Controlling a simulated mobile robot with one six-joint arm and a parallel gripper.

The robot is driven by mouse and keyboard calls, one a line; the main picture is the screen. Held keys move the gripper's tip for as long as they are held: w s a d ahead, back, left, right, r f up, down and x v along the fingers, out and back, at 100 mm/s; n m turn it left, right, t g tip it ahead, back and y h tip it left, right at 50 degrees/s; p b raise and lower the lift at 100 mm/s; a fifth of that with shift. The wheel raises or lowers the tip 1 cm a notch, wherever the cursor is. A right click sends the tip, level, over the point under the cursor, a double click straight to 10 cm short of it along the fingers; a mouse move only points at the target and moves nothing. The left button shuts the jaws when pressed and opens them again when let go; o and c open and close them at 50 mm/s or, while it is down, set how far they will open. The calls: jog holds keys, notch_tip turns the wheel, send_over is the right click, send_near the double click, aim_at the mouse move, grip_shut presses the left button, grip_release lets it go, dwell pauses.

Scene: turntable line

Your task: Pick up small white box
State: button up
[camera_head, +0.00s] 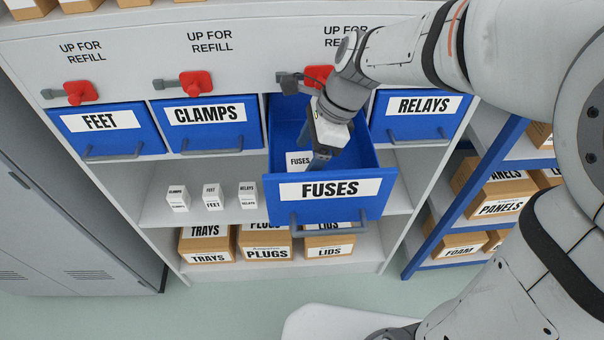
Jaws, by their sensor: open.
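A small white box (297,160) labelled FUSES lies inside the pulled-out blue FUSES drawer (288,213). My gripper (318,163) reaches down into this drawer from above, just to the right of the white box. The jaws are open, but the fingers are partly hidden behind my wrist and the drawer front. I cannot tell whether a finger touches the box. Three other small white boxes stand on the shelf below and left, labelled CLAMPS (178,198), FEET (212,197) and RELAYS (247,196).
Closed blue drawers FEET (108,131), CLAMPS (207,124) and RELAYS (417,117) flank the open one. Red levers (197,83) sit above the drawers. Cardboard boxes (207,245) fill the bottom shelf. A rack with blue posts (462,200) stands right, a grey cabinet (60,230) left.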

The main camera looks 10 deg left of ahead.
jog(key=x, duration=0.5)
jog(key=shift+s+a+f+p, duration=0.1)
jog(key=shift+a+f+p, duration=0.1)
jog(key=shift+f+p, duration=0.1)
jog(key=shift+r, duration=0.1)
jog(key=c, duration=1.1)
jog(key=shift+c, duration=0.3)
